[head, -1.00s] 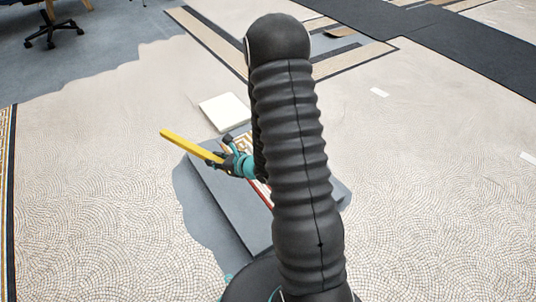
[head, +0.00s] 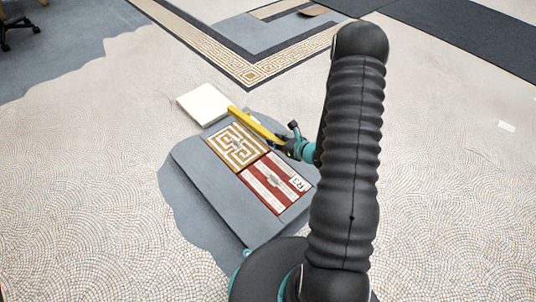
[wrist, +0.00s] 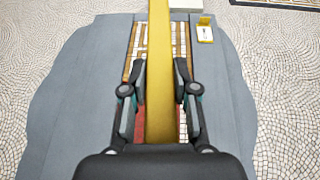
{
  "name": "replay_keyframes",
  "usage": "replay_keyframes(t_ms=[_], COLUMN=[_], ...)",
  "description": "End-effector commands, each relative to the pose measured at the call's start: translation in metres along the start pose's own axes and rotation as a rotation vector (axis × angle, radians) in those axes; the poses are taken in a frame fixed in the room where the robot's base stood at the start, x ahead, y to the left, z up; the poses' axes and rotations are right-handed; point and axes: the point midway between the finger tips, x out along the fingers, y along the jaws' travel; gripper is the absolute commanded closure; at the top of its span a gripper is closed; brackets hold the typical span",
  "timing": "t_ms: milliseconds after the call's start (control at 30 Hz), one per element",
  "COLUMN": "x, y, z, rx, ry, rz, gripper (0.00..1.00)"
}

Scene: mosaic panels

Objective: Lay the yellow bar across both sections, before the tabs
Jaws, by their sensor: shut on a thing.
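My gripper (head: 290,142) is shut on the yellow bar (head: 254,124), seen beyond the far right edge of the panels in the head view. In the wrist view the bar (wrist: 159,45) runs lengthwise between the two fingers (wrist: 159,78). One section (head: 221,138) has a gold and white key pattern. The other section (head: 262,190), nearer me and adjoining it, is red and white with a white tag (head: 300,184). In the wrist view the bar covers part of both sections; its height above them is unclear. I cannot clearly make out the tabs.
The sections lie on a grey board (head: 205,185) on the mosaic floor (head: 90,200). A white slab (head: 203,104) lies past the board's far edge. A small yellow piece with a white label (wrist: 205,33) lies at upper right in the wrist view. Floor on the left is clear.

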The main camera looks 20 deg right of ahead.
Motion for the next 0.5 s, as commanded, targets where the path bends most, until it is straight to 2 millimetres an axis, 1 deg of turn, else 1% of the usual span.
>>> replay_keyframes(t_ms=[33, 100, 200, 300, 400, 500], x=[-0.008, -0.018, -0.032, -0.043, -0.049, -0.047], y=[-0.020, -0.040, -0.062, -0.077, -0.084, -0.084], z=[-0.018, -0.041, -0.070, -0.092, -0.105, -0.112], rx=[0.011, 0.016, 0.024, 0.028, 0.030, 0.030], ry=[0.001, 0.000, -0.002, -0.005, -0.007, -0.009], rz=[-0.017, -0.030, -0.044, -0.055, -0.059, -0.059], gripper=[1.00, 1.00, 1.00, 1.00, 1.00, 1.00])
